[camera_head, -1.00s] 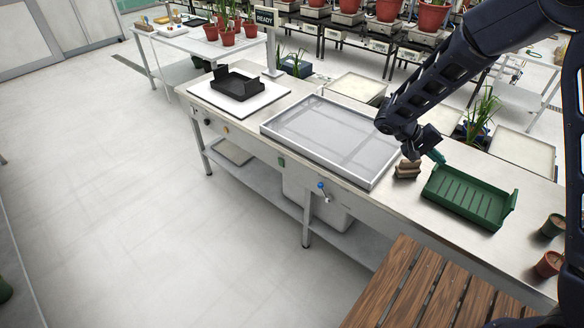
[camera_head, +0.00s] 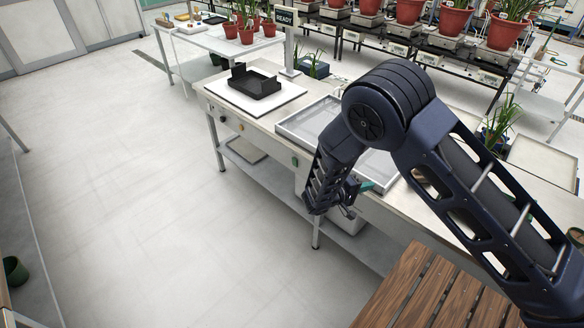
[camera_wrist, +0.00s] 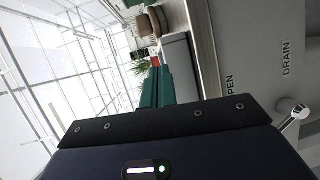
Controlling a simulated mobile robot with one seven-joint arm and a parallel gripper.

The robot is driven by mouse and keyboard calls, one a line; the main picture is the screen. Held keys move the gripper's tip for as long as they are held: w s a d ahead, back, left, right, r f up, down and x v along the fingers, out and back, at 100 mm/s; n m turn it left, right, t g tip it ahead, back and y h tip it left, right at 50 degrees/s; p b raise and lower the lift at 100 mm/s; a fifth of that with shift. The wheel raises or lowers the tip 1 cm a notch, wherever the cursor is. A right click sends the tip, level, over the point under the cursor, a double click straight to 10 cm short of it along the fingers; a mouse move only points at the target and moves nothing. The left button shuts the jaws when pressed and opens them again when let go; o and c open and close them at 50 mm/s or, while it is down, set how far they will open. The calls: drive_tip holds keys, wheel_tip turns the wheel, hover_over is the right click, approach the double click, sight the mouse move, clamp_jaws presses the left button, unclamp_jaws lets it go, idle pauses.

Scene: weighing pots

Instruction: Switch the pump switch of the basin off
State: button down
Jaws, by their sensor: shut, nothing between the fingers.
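The basin (camera_head: 290,128) is a shallow grey tray on the bench, and my arm covers much of it. A small green switch (camera_head: 294,161) sits on the bench's front panel below the basin, left of my arm. It is too small to tell its position. My gripper (camera_head: 366,186) has teal fingers and is at the bench's front edge, right of the switch and apart from it. The fingers also show in the wrist view (camera_wrist: 156,88), shut and empty. A metal drain lever (camera_wrist: 293,118) shows at the right of the wrist view, near the lettering "DRAIN".
A black tray (camera_head: 256,84) lies on a white plate left of the basin. An orange knob (camera_head: 242,128) is on the front panel's left part. A slatted wooden surface (camera_head: 415,290) stands at lower right. The floor (camera_head: 150,220) in front of the bench is clear.

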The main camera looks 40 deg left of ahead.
drive_tip(key=s+a+f+n+y, duration=0.3)
drive_tip(key=a+f+n+y, duration=0.2)
drive_tip(key=a, duration=0.4)
drive_tip(key=s+a+f+n+g+y, duration=0.1)
drive_tip(key=s+a+f+n+y, duration=0.3)
drive_tip(key=a+y, duration=0.4)
drive_tip(key=s+a+f+n+y, duration=0.4)
drive_tip(key=a+f+n+y, duration=0.1)
drive_tip(key=a, duration=0.7)
drive_tip(key=shift+s+f+n+g+y, duration=0.15)
drive_tip(key=shift+f+n+g+y, duration=0.2)
drive_tip(key=shift+f+y, duration=0.4)
drive_tip(key=shift+r, duration=0.1)
approach(292, 160)
drive_tip(key=a, duration=0.4)
drive_tip(key=shift+w+r, duration=0.15)
drive_tip(key=shift+w, duration=0.85)
drive_tip(key=shift+w+r, duration=0.15)
drive_tip(key=shift+w, duration=0.9)
